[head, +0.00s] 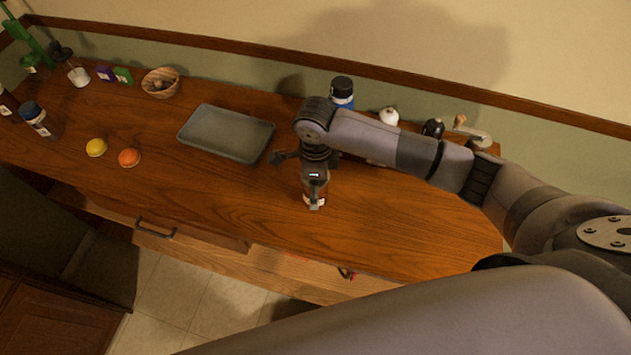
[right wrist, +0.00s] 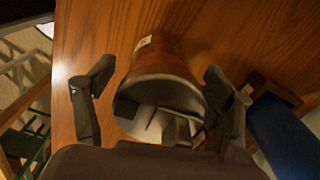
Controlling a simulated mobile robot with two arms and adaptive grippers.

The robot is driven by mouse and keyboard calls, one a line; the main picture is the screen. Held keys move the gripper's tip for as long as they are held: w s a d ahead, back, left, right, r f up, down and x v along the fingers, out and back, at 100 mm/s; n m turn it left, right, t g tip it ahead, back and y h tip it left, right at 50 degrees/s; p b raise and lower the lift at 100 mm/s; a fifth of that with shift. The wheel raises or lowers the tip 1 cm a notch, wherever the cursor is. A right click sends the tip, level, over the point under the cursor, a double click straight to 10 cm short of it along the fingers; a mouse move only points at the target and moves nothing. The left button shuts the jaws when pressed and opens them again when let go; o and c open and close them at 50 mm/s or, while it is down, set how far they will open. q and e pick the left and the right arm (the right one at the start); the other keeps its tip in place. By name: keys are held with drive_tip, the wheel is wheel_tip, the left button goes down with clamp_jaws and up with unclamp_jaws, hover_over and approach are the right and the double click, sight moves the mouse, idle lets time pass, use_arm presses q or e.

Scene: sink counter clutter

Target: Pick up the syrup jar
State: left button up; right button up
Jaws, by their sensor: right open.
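The syrup jar (head: 308,198) is a reddish-brown jar with a white label, standing on the wooden counter, mostly hidden behind my right gripper in the head view. My right gripper (head: 298,178) is above and around it, its fingers spread apart. In the right wrist view, the jar (right wrist: 165,57) stands between the two open fingers of the gripper (right wrist: 158,75), with its shiny round top close to the palm. Gaps show between the fingers and the jar, and I cannot see any contact. My left gripper is not in view.
A grey tray (head: 227,134) lies left of the gripper. A blue bottle with a dark cap (head: 342,91) stands behind the arm, near a white round item (head: 389,116). Yellow (head: 96,147) and orange (head: 129,157) round items lie farther left. The front right counter is clear.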

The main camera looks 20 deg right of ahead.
drive_tip(key=shift+f, duration=0.4)
drive_tip(key=c, duration=1.5)
drive_tip(key=shift+c, duration=0.4)
drive_tip(key=shift+r, duration=0.1)
